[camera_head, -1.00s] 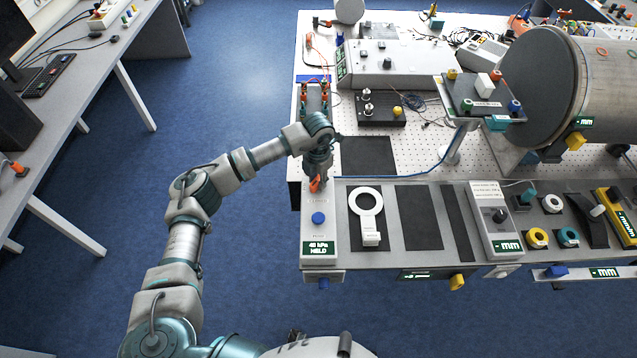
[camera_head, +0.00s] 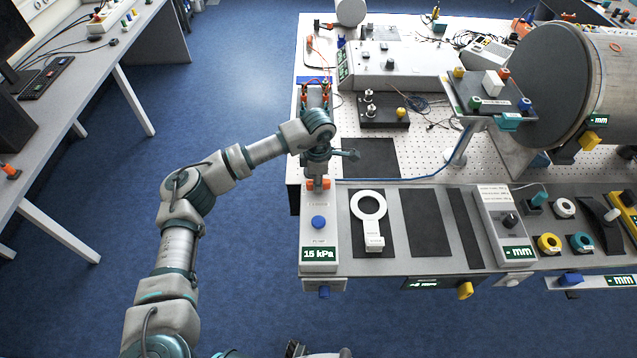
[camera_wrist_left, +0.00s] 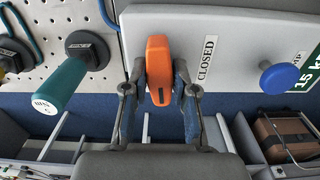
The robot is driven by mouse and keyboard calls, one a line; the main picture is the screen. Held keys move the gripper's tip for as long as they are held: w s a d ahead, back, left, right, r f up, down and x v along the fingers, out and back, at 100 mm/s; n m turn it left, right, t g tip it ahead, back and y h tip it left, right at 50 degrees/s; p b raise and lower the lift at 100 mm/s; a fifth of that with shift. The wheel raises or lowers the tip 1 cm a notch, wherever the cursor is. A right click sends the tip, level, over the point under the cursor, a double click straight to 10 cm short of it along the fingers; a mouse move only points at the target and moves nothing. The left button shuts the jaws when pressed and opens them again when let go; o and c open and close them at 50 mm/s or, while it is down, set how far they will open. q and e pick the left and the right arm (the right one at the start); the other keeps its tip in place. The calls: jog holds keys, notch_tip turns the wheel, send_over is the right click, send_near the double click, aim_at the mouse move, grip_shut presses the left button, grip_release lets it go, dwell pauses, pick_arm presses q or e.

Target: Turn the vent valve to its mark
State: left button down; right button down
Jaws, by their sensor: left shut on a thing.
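The vent valve's orange handle (camera_head: 312,185) sits at the far end of the grey panel (camera_head: 319,240) at the near left corner of the bench. In the left wrist view the orange handle (camera_wrist_left: 159,68) is upright in the picture, beside a CLOSED label (camera_wrist_left: 207,58). My left gripper (camera_head: 318,176) is on the handle from above. In the left wrist view its two fingers (camera_wrist_left: 160,92) are shut on either side of the handle. The mark itself cannot be made out. The panel's display (camera_head: 319,254) reads 15 kPa.
A blue knob (camera_head: 318,222) is on the same panel, nearer than the handle. A teal-handled part (camera_wrist_left: 62,85) stands close by on the perforated board. A white ring piece (camera_head: 369,207) lies on a dark mat to the right. Blue floor is clear left of the bench.

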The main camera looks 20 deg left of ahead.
pick_arm(q)
jog(key=shift+f+m, duration=0.15)
jog(key=shift+m, duration=0.35)
pick_arm(e)
jog(key=shift+w+a+r, duration=0.1)
jog(key=shift+w+r, duration=0.05)
jog(key=shift+w, duration=0.4)
pick_arm(q)
jog(key=c, duration=0.9)
grip_release()
jog(key=shift+w, duration=0.1)
pick_arm(e)
jog(key=shift+w, duration=0.2)
pick_arm(q)
notch_tip(320, 180, up, 12)
jog(key=shift+f, duration=0.1)
pick_arm(e)
jog(key=shift+s, duration=0.15)
